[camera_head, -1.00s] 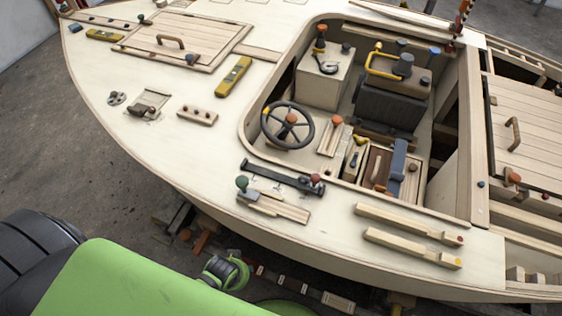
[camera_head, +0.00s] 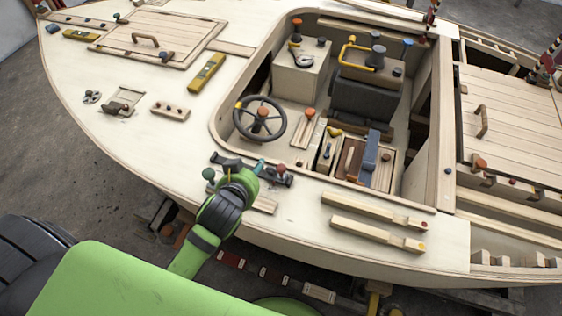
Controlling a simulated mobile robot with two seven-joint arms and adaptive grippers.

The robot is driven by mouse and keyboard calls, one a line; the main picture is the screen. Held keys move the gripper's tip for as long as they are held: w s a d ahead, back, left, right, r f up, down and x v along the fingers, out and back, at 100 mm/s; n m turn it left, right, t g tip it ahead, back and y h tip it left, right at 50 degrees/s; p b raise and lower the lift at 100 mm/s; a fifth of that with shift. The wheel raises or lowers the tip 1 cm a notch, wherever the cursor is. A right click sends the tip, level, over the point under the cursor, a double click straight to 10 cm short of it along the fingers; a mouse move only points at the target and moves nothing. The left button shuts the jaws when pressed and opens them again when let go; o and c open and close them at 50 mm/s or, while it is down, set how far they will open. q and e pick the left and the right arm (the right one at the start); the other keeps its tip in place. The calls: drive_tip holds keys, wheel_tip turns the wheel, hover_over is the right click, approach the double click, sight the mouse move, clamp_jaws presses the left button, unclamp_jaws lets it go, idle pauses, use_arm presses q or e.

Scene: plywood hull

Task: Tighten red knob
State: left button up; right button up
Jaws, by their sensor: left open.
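The red knob (camera_head: 280,169) sits at the right end of a dark bar fixture (camera_head: 222,159) on the deck, below the steering wheel. A green knob (camera_head: 209,174) stands near the fixture's left end. My left gripper (camera_head: 254,168) is over the middle of the fixture, just left of the red knob. It is open; its fingers are small and partly hidden by its own wrist. It hides part of the dark bar and the wooden strip below. I cannot tell whether a fingertip touches anything. My right gripper is not in view.
The steering wheel (camera_head: 260,120) stands in the cockpit just above the gripper. Two wooden bars (camera_head: 375,213) lie on the deck to the right. A small wooden block with knobs (camera_head: 170,111) is to the left. The deck between them is mostly clear.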

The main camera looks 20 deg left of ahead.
use_arm(q)
drive_tip(key=w+d+r+m+t+h, duration=0.3)
drive_tip(key=w+d+r+t+h, duration=0.15)
drive_tip(key=r, duration=0.55)
drive_tip(key=w+d+r+m+t+h, duration=0.3)
drive_tip(key=w+d+r+t, duration=0.25)
drive_tip(key=r, duration=0.35)
drive_tip(key=s+d+r+m+g+h, duration=0.2)
drive_tip(key=d+m+g+h, duration=0.3)
drive_tip(key=d+m+h, duration=0.15)
drive_tip(key=s+d+r+m+g+h, duration=0.2)
drive_tip(key=d+m+g+h, duration=0.35)
drive_tip(key=d+m, duration=0.25)
drive_tip(key=m+g+y, duration=0.3)
drive_tip(key=g+y, duration=0.7)
drive_tip(key=y, duration=0.8)
hover_over(281, 167)
wheel_tip(281, 167, down, 19)
drive_tip(key=shift+d+f, duration=0.1)
drive_tip(key=shift+f, duration=0.2)
wheel_tip(281, 167, down, 5)
drive_tip(key=shift+r+p, duration=0.1)
drive_tip(key=shift+p, duration=0.9)
drive_tip(key=shift+f, duration=0.85)
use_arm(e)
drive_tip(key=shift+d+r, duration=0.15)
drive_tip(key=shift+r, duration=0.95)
